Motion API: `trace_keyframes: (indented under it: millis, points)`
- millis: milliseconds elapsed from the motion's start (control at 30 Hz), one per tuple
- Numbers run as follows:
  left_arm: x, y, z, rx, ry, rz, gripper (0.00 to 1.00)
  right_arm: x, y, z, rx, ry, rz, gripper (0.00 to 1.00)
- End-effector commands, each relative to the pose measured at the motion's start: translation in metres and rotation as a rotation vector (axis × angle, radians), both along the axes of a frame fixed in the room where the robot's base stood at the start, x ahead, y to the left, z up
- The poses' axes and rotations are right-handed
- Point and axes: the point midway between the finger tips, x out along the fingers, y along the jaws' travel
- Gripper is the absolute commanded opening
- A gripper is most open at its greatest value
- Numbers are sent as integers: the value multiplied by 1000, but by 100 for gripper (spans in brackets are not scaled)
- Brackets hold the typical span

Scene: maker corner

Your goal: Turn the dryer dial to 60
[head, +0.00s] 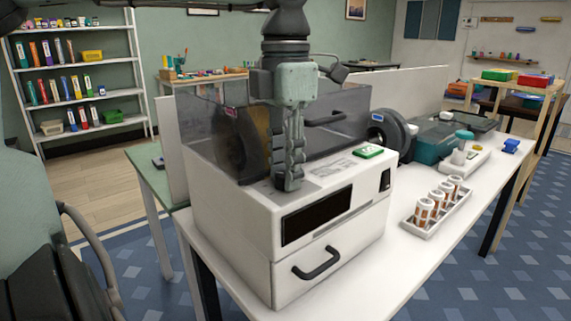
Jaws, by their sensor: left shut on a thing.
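The dryer (235,215) is a white box with a smoky clear lid (218,120), standing on the near end of the white table. Its front has a dark display window (318,216) and a black handle (316,264) below. My left gripper (288,184) points straight down onto the dryer's top panel, near the front left. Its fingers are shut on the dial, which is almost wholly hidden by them. The dial's setting and scale cannot be read. A spool stands behind the clear lid. My right gripper is not in view.
Right of the dryer, a white tray (425,233) holds several orange-and-white bottles. A green-topped item (368,152) lies on the dryer's top. A dark spool (388,135) and a teal machine (430,145) stand behind.

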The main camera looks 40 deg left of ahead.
Motion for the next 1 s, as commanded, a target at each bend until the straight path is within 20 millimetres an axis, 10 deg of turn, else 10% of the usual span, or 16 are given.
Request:
trace_keyframes:
  millis: [433, 467, 600, 1000]
  points:
    - [0, 0, 0, 1, 1, -10, 0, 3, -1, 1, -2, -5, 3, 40]
    - [0, 0, 0, 1, 1, -10, 30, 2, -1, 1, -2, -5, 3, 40]
    - [0, 0, 0, 1, 1, -10, 48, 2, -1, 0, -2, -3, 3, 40]
    - [0, 1, 0, 2, 0, -8, 49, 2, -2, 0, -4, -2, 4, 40]
